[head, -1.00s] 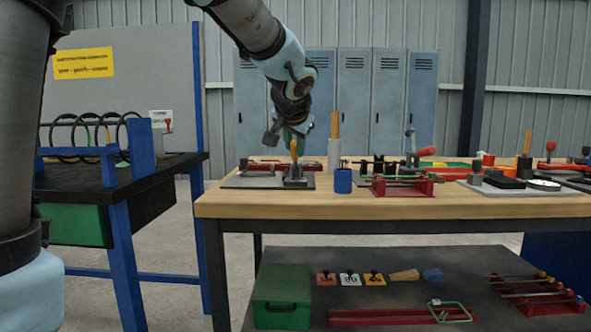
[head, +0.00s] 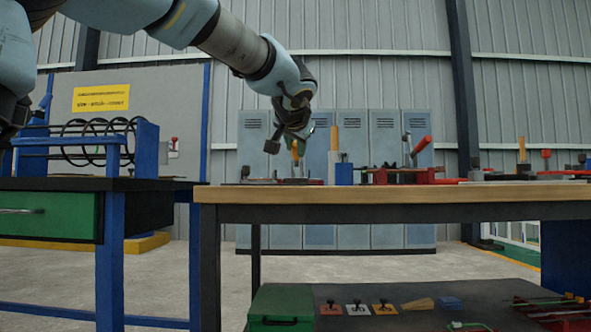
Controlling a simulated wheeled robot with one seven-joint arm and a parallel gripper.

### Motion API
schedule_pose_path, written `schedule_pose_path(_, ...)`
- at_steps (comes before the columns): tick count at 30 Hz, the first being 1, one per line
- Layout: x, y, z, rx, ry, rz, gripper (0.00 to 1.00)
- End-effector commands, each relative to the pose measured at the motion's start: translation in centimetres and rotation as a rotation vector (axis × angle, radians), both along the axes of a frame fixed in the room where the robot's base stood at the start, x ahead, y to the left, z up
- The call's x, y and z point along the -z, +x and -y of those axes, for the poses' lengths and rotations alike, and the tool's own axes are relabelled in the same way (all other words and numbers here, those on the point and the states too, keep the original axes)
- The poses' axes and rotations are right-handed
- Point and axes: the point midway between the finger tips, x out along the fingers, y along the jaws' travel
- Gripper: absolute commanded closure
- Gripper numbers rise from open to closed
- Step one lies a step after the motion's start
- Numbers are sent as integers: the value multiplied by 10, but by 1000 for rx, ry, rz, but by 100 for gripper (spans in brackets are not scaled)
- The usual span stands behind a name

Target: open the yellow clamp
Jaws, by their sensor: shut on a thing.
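The yellow clamp (head: 295,151) is on the left part of the wooden workbench (head: 390,194), seen nearly edge-on in the head view. Its yellow handle stands about upright, and its base is mostly hidden by the low viewing angle. My gripper (head: 298,141) points down at the top of the handle and is shut on it. The fingertips are small and partly hidden here.
A blue cup (head: 344,174) and a light post with a wooden stick (head: 334,150) stand just right of the clamp. A red-handled tool (head: 420,147) rises further right. A rack with black rings (head: 100,140) is at left.

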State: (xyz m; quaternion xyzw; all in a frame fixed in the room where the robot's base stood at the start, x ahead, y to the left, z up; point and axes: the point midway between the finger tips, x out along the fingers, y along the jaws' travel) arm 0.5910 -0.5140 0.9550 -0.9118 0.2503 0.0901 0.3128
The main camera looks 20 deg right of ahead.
Motion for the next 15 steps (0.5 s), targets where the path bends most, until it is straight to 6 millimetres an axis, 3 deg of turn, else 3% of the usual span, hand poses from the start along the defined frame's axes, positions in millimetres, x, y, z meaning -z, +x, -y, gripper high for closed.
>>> schedule_pose_path(1,10,0,0,1,-7,11,100)
schedule_pose_path(15,10,0,1,1,-32,70,100)
